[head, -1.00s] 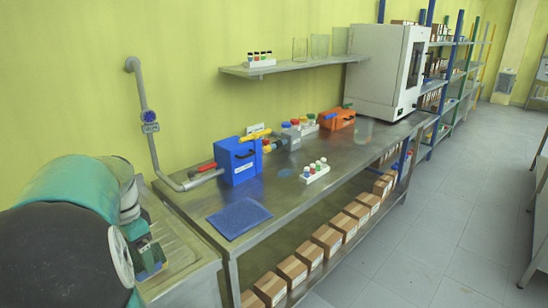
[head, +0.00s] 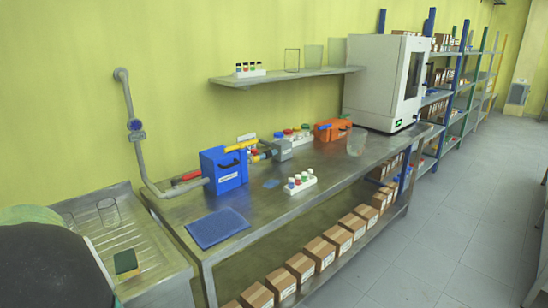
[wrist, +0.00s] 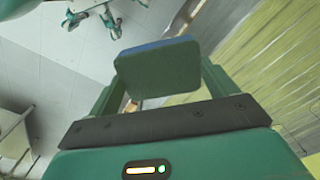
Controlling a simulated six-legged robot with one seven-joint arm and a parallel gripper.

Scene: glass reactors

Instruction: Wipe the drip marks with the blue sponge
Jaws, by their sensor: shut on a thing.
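In the wrist view, my gripper (wrist: 162,84) is shut on a block-shaped sponge with a blue edge on top and a dark blue-green face, the blue sponge (wrist: 158,66). The sponge is clear of any surface there. The head view does not show my gripper or this sponge; only my arm shows at its lower left. A faint bluish patch, which looks like the drip marks (head: 271,183), lies on the steel bench (head: 300,210), left of the white vial rack (head: 299,184).
A blue mat (head: 218,228) lies near the bench's front left corner. A blue box (head: 225,168) with pipe fittings stands behind it. A green and yellow sponge (head: 126,262) and a glass beaker (head: 108,211) are on the drainer (head: 150,245). Boxes fill the lower shelf.

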